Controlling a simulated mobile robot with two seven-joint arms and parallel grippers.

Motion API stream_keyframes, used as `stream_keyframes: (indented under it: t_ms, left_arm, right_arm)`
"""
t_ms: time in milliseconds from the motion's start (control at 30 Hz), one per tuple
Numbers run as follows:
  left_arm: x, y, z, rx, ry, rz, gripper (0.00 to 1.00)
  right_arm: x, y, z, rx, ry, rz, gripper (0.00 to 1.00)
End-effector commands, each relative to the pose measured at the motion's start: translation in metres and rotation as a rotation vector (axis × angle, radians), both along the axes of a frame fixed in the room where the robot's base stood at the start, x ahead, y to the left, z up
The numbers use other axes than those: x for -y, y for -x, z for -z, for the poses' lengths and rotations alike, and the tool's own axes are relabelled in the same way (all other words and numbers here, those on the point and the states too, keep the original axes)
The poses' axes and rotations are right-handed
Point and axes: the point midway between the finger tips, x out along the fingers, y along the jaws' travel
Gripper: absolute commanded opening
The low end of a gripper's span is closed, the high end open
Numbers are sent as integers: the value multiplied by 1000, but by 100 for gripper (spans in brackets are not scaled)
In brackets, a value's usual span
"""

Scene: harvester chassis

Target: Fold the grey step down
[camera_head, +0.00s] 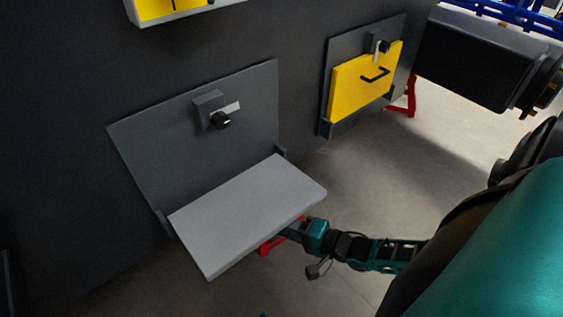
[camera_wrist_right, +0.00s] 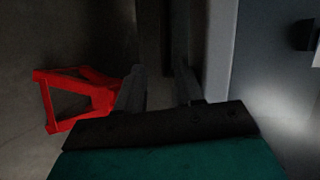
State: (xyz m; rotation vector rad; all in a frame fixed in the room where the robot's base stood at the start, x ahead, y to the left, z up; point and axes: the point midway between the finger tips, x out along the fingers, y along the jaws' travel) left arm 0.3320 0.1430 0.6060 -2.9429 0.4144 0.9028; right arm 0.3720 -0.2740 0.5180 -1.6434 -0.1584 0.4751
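The grey step (camera_head: 248,214) is a flat light-grey slab in the head view. It is folded out from its dark grey back plate (camera_head: 160,150) and lies roughly level. A latch with a black knob (camera_head: 221,120) sits on the plate above it. My right gripper (camera_head: 288,231) is at the step's right edge, its fingertips partly hidden by the slab. In the right wrist view its two fingers (camera_wrist_right: 160,88) stand apart with nothing seen between them. A pale grey strip (camera_wrist_right: 217,50), apparently the step, runs beside the right finger. My left gripper is out of view.
A red bracket (camera_head: 270,246) is below the step and also shows in the right wrist view (camera_wrist_right: 75,95). Open floor (camera_head: 440,175) lies at the right.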

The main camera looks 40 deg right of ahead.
Motion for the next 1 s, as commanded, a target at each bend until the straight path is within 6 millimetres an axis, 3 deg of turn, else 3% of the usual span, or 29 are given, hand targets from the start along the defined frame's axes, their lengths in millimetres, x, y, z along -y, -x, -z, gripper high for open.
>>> stream_keyframes:
  t_ms: [433,1000]
  left_arm:
    - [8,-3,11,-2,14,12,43]
    - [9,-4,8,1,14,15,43]
  right_arm:
    - [13,14,28,-1,0,0,37]
    - [15,16,30,0,0,0,37]
